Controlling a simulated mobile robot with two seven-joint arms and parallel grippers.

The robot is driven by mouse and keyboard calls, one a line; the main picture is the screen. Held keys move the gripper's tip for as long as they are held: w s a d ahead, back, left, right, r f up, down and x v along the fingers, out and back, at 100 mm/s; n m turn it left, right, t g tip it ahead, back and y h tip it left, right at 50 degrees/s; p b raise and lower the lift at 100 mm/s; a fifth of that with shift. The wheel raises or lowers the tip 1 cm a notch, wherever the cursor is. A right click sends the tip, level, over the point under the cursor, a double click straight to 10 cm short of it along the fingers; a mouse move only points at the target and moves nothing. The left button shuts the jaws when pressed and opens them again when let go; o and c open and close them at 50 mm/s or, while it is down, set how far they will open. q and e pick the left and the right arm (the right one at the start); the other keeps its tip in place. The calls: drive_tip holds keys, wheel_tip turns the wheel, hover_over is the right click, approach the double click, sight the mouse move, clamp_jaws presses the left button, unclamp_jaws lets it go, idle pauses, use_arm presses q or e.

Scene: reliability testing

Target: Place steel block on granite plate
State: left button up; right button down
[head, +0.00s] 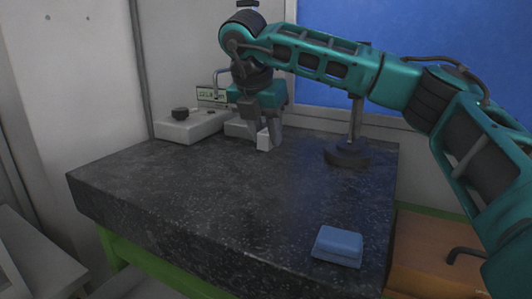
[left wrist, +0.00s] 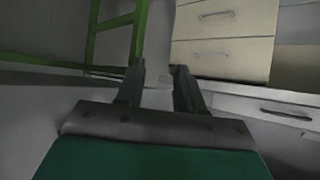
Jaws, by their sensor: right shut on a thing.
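The granite plate (head: 200,190) is a thick, dark, speckled slab on a green frame. My right gripper (head: 264,139) points down over its back part, shut on a small pale block, the steel block (head: 264,142). The block is upright, at or just above the granite surface; I cannot tell whether it touches. The gripper's fingers hide part of it. My left gripper (left wrist: 158,78) shows only in the left wrist view, with its fingers apart and nothing between them, away from the plate.
A pale instrument (head: 190,126) with a dark knob and a small display stands at the back left of the plate. A dark-based stand (head: 346,156) is at the back right. A blue box (head: 338,246) lies at the front right. The plate's middle is clear. Drawers (left wrist: 225,35) show in the left wrist view.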

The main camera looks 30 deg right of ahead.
sight(266, 150)
drive_tip(key=shift+f, duration=2.1)
drive_tip(key=shift+f, duration=0.15)
drive_tip(key=c, duration=0.8)
unclamp_jaws()
drive_tip(key=shift+r, duration=0.3)
drive_tip(key=v, duration=1.1)
drive_tip(key=shift+r, duration=0.25)
